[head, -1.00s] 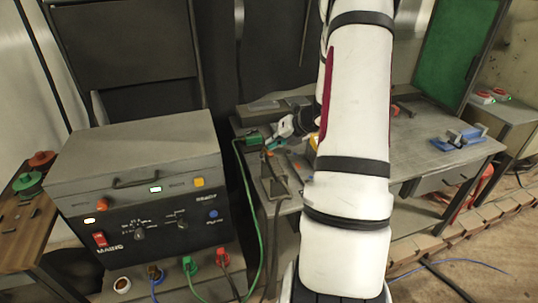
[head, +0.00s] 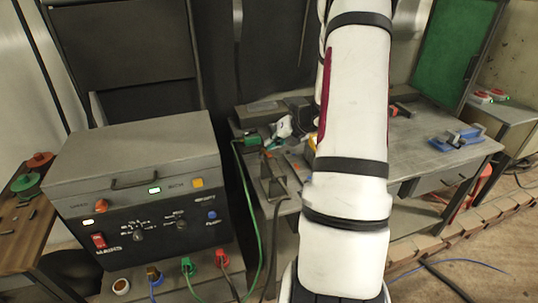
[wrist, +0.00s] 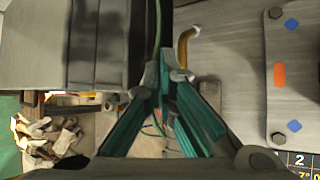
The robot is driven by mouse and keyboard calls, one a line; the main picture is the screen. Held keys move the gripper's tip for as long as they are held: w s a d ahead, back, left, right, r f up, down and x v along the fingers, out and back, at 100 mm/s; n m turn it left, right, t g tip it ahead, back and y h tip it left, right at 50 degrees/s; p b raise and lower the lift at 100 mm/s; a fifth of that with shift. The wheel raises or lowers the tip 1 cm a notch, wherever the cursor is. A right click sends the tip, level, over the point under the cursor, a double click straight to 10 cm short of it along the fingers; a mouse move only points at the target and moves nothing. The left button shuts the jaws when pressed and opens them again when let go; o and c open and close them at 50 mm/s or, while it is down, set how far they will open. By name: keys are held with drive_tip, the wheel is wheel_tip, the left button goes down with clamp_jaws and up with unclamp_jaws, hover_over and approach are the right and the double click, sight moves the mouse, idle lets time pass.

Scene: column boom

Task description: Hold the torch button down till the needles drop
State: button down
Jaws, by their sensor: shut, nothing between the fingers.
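My gripper (wrist: 166,78) has teal fingers, which meet at the tips in the wrist view with nothing held. In the head view its pale wrist end (head: 283,126) is over the back left of the bench, with the fingertips mostly hidden. A brass bent tube (wrist: 185,48) shows just beyond the fingertips; I cannot tell whether it is the torch's neck or whether they touch. A dark upright stand (head: 270,178) with a cable stands at the bench's left edge. The grey power unit (head: 150,205) has a small lit display (head: 154,190). I cannot make out the torch button or the needles.
The grey bench (head: 430,155) carries a green block (head: 252,140) at its left and a blue vise-like tool (head: 458,137) at its right. A green cable (head: 250,200) hangs between power unit and bench. A wooden side table (head: 25,225) is at far left.

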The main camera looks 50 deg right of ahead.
sight(271, 155)
drive_tip(key=shift+f, duration=0.1)
drive_tip(key=shift+f+b, duration=0.3)
drive_tip(key=shift+f+b, duration=0.3)
drive_tip(key=shift+f, duration=0.15)
idle(0.8)
idle(2.9)
drive_tip(key=shift+r+p, duration=0.6)
drive_tip(key=shift+r, duration=0.3)
drive_tip(key=shift+s+r+p, duration=0.1)
drive_tip(key=shift+r+p, duration=1.25)
drive_tip(key=shift+r, duration=1.1)
